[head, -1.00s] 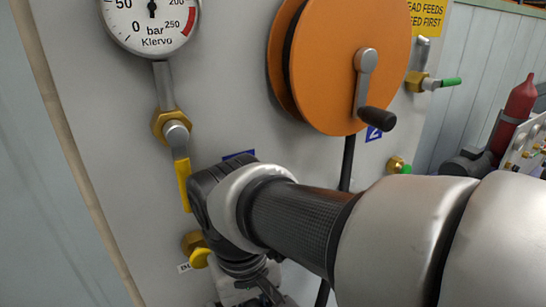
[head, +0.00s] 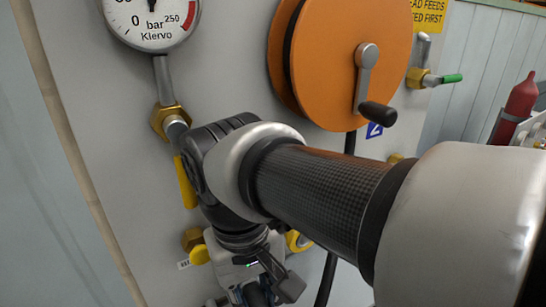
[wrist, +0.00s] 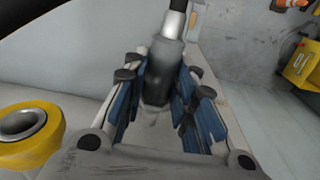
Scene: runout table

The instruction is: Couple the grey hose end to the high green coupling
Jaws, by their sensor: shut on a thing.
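The grey hose end (wrist: 160,75) is between the blue-padded fingers of my gripper (wrist: 160,115) in the wrist view. The gripper is shut on it. A silver collar and black hose lead up from it. In the head view my gripper (head: 262,292) hangs low in front of the panel, partly cut off by the bottom edge. The high green coupling (head: 450,78) is a brass fitting with a green part at the upper right of the panel, beside the reel. It is well above and right of my gripper, apart from the hose end.
The orange reel (head: 335,60) with its black crank stands out from the panel between gripper and coupling. A black hose (head: 328,275) hangs below it. A yellow ring-shaped fitting (wrist: 28,127) is close to my gripper. The gauge (head: 150,20) is upper left. A red cylinder (head: 520,100) stands far right.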

